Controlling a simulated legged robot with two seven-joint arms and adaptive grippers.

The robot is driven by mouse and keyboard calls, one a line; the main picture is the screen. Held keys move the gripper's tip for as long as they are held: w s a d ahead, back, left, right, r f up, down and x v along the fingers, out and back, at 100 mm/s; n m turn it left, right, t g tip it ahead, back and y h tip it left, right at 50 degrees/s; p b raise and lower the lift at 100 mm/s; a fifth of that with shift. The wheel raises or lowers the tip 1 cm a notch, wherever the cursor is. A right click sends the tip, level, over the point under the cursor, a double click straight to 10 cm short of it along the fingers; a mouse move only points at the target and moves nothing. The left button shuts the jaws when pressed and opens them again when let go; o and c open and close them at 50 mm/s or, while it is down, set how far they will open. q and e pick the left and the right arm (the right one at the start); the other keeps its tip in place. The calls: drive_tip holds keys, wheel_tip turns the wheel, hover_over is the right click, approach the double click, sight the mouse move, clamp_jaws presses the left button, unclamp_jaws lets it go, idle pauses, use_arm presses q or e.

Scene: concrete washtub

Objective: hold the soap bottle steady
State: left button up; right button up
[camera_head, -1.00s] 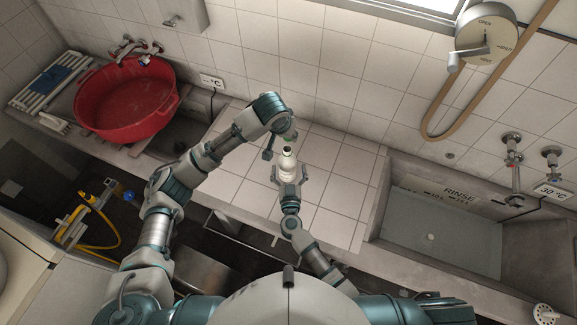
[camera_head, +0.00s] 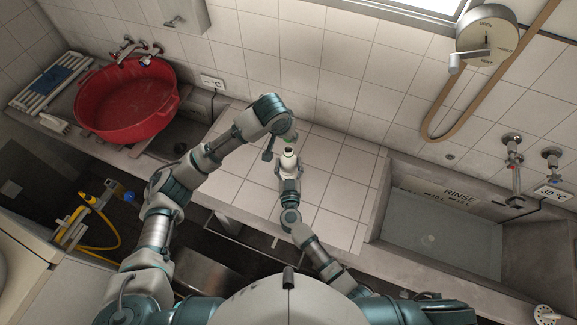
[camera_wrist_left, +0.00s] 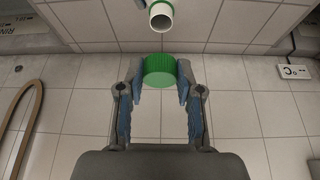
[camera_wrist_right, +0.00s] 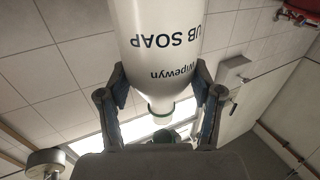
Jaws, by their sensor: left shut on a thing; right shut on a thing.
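The white soap bottle (camera_wrist_right: 165,35) fills the upper middle of the right wrist view, with dark lettering and an open neck. In the head view the bottle (camera_head: 288,160) is over the tiled counter. My right gripper (camera_head: 289,169) is shut on it, with a finger on each side of the body. My left gripper (camera_wrist_left: 160,85) is shut on a green cap (camera_wrist_left: 160,71). The cap is apart from the bottle's open mouth (camera_wrist_left: 161,17). In the head view my left gripper is just above the bottle, mostly hidden by its own arm.
A red basin (camera_head: 125,100) stands at the left on the counter. A grey rinse sink (camera_head: 440,225) is at the right. Taps (camera_head: 512,150) and a coiled brown hose (camera_head: 440,125) are on the wall. Tiled counter (camera_head: 335,185) right of the bottle is clear.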

use_arm(q)
hover_over(287, 149)
drive_tip(key=s, duration=0.2)
wheel_tip(287, 149, down, 4)
drive_tip(key=shift+a+f, duration=0.1)
drive_tip(key=shift+f, duration=0.3)
drive_tip(key=shift+f, duration=0.9)
drive_tip(key=shift+f, duration=0.6)
